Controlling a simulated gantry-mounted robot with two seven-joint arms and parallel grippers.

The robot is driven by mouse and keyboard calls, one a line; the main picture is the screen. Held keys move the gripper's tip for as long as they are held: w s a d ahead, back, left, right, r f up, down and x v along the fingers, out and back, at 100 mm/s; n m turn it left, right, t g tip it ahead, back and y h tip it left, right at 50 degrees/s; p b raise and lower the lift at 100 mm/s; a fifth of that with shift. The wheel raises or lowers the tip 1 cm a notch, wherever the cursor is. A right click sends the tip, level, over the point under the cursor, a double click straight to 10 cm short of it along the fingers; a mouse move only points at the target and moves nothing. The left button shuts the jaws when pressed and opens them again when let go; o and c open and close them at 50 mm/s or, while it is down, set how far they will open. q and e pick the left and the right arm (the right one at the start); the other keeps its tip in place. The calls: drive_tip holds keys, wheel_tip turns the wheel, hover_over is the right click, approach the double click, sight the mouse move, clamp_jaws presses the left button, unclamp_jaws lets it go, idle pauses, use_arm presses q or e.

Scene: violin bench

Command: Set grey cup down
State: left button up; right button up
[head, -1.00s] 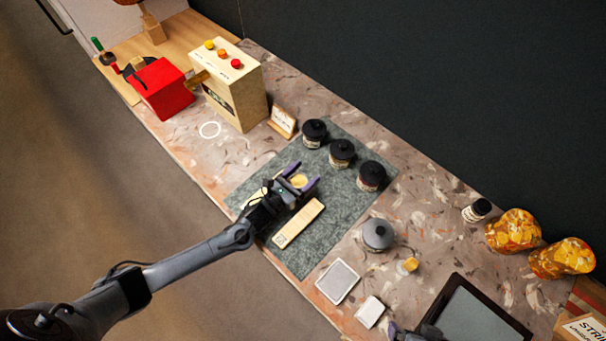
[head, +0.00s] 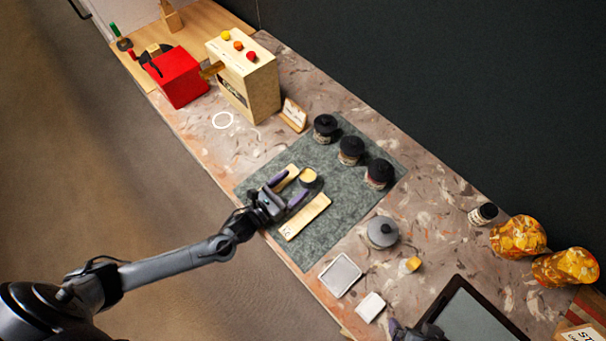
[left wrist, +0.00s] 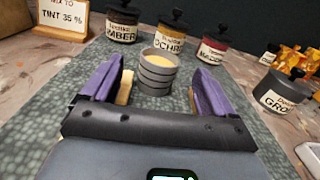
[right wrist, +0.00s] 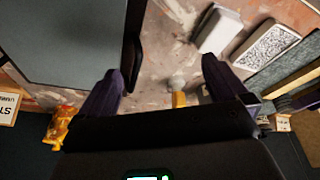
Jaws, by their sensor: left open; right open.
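The grey cup (head: 309,178) stands upright on the green-grey mat (head: 330,230), with pale yellow content inside. It also shows in the left wrist view (left wrist: 158,72), ringed and a little beyond the fingertips. My left gripper (head: 286,187) is open, its purple fingers spread on the near side of the cup and apart from it. My right gripper (right wrist: 158,80) is open and empty, above the bench near the dark tablet.
Three black-lidded jars (head: 351,150) stand behind the cup on the mat. Wooden strips (head: 305,217) lie beside the left gripper. A grey lidded pot (head: 382,232), a white tray (head: 340,275) and a dark tablet (head: 470,315) are to the right.

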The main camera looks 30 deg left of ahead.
use_arm(q)
drive_tip(key=shift+v, duration=1.8)
drive_tip(key=shift+c, duration=0.3)
